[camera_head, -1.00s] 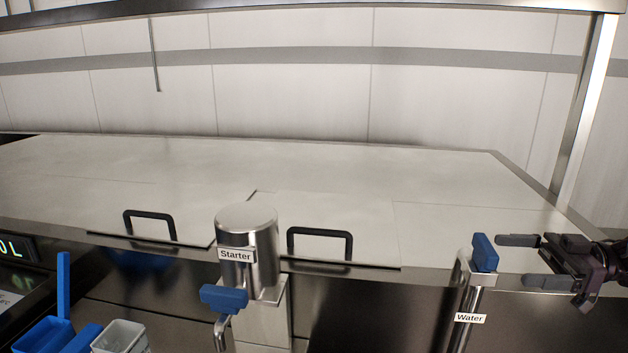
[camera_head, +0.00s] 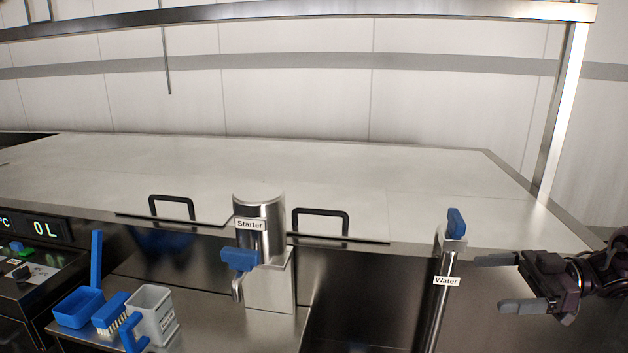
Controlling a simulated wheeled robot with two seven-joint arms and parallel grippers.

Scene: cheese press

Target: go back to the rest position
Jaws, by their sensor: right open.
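My right gripper (camera_head: 500,283) is at the right side of the head view. Its two dark fingers are apart and point left, with nothing between them. It is to the right of the water tap (camera_head: 437,300), apart from its blue handle (camera_head: 456,223). The left gripper is not in the head view.
A starter dispenser (camera_head: 258,215) with a blue lever (camera_head: 240,259) stands at the counter front. Two black-handled lids (camera_head: 320,211) lie on the pale worktop (camera_head: 250,160). A blue tray (camera_head: 78,308), a brush (camera_head: 110,313) and a grey container (camera_head: 153,310) sit lower left, near a control panel (camera_head: 40,255).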

